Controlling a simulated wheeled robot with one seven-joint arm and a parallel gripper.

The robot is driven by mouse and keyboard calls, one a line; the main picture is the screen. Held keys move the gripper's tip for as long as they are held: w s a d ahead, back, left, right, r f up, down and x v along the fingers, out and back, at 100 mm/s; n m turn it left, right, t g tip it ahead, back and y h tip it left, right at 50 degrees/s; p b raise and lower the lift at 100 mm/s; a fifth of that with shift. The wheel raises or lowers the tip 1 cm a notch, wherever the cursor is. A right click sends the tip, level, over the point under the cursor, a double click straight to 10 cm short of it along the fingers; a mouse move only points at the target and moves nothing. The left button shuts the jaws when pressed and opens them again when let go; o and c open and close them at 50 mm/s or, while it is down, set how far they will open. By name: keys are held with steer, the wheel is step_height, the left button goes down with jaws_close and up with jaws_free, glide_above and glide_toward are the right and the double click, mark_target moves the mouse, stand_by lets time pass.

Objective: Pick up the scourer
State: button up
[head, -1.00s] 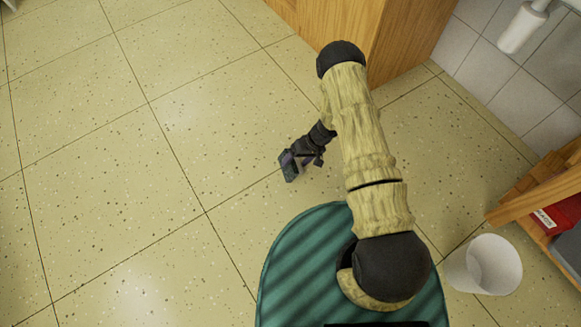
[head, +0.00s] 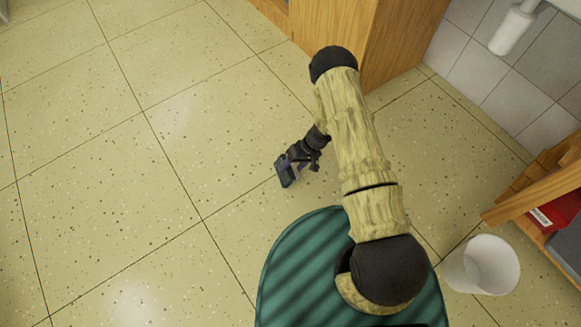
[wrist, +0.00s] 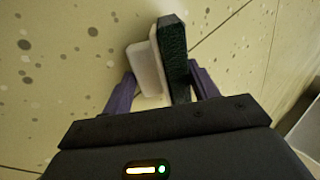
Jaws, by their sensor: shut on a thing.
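The scourer (wrist: 174,58) shows in the wrist view as a dark green slab with a paler layer beside it. A white block-like part (wrist: 147,68) lies against its left side; I cannot tell whether it belongs to the scourer. My gripper (wrist: 163,88) is shut on the scourer, with one purple finger on each side. In the head view my gripper (head: 284,172) hangs from the bent arm over the speckled floor, with the dark end of the scourer at its tip. Its height above the floor is hard to tell.
A white bin (head: 482,265) stands at the right beside a wooden shelf (head: 540,190) holding a red item (head: 556,212). A wooden cabinet (head: 400,40) stands at the back near a tiled wall. The tiled floor (head: 110,180) to the left is clear.

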step_height(320, 180, up, 10)
steer(key=p, duration=0.6)
steer(key=o, duration=0.5)
steer(key=shift+c, duration=1.5)
steer(key=w+d+r+m+p, duration=0.1)
steer(key=d+r+p, duration=0.3)
steer(key=r, duration=0.8)
steer(key=w+d+r+m+t+p, duration=0.1)
steer(key=d+r+p, duration=0.4)
steer(key=r, duration=0.7)
steer(key=w+d+r+m+t+p, duration=0.1)
steer(key=d+r+p, duration=0.3)
steer(key=r, duration=0.8)
steer(key=shift+w+d+r+m+p, duration=0.2)
steer(key=shift+w+m+p, duration=0.25)
steer(key=shift+p, duration=0.6)
